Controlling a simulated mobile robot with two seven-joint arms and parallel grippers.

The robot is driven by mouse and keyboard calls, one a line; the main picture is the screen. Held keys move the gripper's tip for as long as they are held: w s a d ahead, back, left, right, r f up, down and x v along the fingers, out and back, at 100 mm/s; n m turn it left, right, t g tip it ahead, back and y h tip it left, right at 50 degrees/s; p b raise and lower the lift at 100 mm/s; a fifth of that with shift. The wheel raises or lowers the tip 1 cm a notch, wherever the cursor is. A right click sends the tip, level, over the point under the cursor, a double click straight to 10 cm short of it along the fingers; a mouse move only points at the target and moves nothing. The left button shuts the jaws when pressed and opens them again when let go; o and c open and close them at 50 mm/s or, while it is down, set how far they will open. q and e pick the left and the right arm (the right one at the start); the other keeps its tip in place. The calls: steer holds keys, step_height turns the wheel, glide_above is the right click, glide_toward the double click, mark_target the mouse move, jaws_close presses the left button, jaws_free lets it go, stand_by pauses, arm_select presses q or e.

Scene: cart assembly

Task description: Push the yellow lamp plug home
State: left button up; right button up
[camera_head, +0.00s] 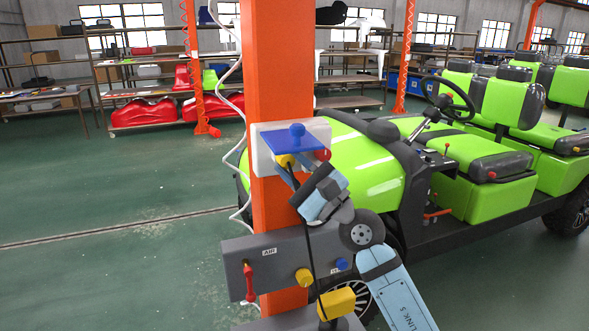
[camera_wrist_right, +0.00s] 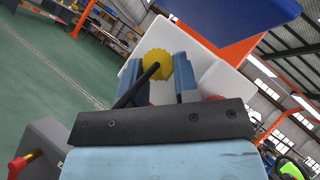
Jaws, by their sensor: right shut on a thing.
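The yellow lamp plug (camera_head: 284,160) is at the white socket box (camera_head: 262,160) on the orange post, below the raised blue flap (camera_head: 292,141). My right gripper (camera_head: 285,172) reaches up from the lower right and is shut on the plug. In the right wrist view the round, ridged yellow plug (camera_wrist_right: 155,66) shows between the fingertips (camera_wrist_right: 168,80), against the white box (camera_wrist_right: 205,70). A black cable (camera_wrist_right: 135,88) runs from it. The plug's front is hidden, so how deep it sits cannot be told. My left gripper is not in view.
A grey panel (camera_head: 238,252) marked AIR, with a red handle (camera_head: 249,283) and a yellow knob (camera_head: 304,277), is on the post below. A yellow block (camera_head: 337,303) stands lower. A green cart (camera_head: 365,165) is close behind on the right. Floor at left is clear.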

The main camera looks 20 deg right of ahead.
stand_by(0.3)
steer(key=o, duration=1)
steer(key=shift+w, duration=0.1)
steer(key=shift+s+d+f, duration=0.1)
steer(key=shift+s+f, duration=0.1)
steer(key=shift+f, duration=0.05)
arm_select(q)
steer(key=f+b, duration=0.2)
steer(key=b, duration=0.1)
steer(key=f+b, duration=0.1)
steer(key=b, duration=0.1)
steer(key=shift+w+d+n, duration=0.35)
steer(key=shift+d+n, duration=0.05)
arm_select(e)
steer(key=v, duration=1.3)
steer(key=shift+s+d+r, duration=0.1)
steer(key=shift+r, duration=0.05)
